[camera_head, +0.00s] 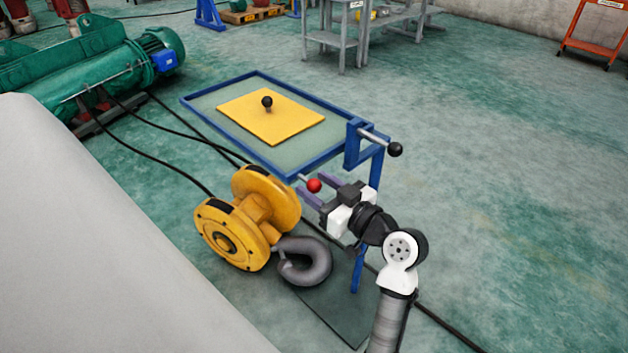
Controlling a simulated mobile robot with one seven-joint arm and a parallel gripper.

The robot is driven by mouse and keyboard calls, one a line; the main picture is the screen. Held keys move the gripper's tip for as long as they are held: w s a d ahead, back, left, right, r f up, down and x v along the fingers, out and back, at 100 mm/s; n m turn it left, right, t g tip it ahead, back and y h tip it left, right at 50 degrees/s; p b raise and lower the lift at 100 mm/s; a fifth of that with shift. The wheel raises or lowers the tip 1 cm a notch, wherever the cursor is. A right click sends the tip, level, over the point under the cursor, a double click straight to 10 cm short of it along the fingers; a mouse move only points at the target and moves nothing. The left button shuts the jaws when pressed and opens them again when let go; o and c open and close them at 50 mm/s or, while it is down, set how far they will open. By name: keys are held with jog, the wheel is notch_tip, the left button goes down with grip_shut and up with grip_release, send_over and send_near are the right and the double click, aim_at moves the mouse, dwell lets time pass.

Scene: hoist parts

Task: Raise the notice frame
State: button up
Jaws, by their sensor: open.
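A flat yellow panel (285,120) with a black ball knob (267,102) lies on a grey-green table top with a raised blue rim (222,87). It looks like the notice frame, though no writing shows. A red ball (314,186) sits on a short rod at the table's near edge. A black ball handle (396,149) on a metal rod sticks out from a blue bracket at the right corner. My gripper (300,184) is open, its purple fingers pointing left. The red ball appears between the fingers; I cannot tell whether they touch it.
A yellow spool-shaped hoist part (250,222) and a grey hook (303,262) are close left of my gripper. Black cables (180,125) cross the floor. A green motor unit (115,70) stands at upper left, a grey workbench (340,38) at the back. The right-hand floor is clear.

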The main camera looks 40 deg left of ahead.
jog(key=shift+a, duration=0.65)
grip_shut()
jog(key=shift+r, duration=0.1)
jog(key=shift+w+r+m+p, duration=0.1)
jog(key=shift+r+m+p, duration=0.3)
jog(key=shift+r+p, duration=0.5)
jog(key=w+r+m+p, duration=0.3)
jog(key=r+p, duration=0.3)
jog(key=r, duration=0.1)
jog(key=w+r+m+p, duration=0.3)
jog(key=r+p, duration=0.3)
jog(key=r, duration=0.1)
jog(key=shift+d+m+p, duration=0.25)
jog(key=shift+m+p, duration=0.05)
jog(key=shift+r, duration=0.15)
